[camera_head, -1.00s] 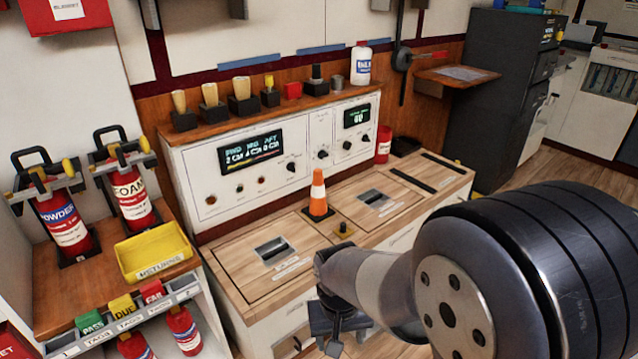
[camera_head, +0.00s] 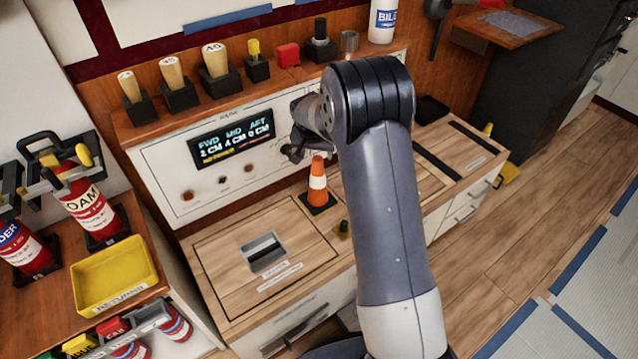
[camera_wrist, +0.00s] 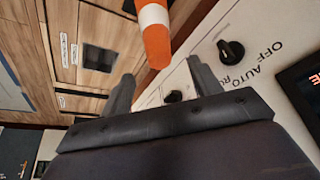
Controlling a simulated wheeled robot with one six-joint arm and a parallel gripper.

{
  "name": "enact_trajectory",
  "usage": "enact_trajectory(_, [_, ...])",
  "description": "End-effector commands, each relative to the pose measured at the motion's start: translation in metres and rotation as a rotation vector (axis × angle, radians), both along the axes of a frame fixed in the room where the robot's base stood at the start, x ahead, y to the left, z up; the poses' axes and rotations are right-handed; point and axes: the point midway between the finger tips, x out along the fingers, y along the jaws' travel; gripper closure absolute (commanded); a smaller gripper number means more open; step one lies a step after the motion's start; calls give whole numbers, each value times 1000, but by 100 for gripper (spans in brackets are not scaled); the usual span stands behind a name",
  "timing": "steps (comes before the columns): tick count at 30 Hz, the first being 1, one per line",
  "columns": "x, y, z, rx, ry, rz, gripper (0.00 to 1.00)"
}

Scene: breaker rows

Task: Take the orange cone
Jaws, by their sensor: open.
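The orange cone (camera_head: 317,184) with a white band stands upright on its dark square base on the wooden counter, in front of the white control panel. In the wrist view the cone (camera_wrist: 155,32) hangs upside down at the top, its tip pointing down between the finger directions. My gripper (camera_wrist: 163,82) is open and empty, its two fingers apart on either side of the tip, which seems just beyond them. In the head view my gripper (camera_head: 292,152) is close above and left of the cone, partly hidden by my wrist.
The panel (camera_head: 180,165) with knobs and a display rises right behind the cone. A small dark knob (camera_head: 343,229) stands on the counter near it. A yellow tray (camera_head: 115,273) and extinguishers (camera_head: 90,210) are at left. The counter's left part is clear.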

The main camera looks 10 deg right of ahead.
Motion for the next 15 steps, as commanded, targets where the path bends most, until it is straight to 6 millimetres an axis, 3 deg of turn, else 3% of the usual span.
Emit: enact_trajectory(15, [22,-10,-58,0,2,0,40])
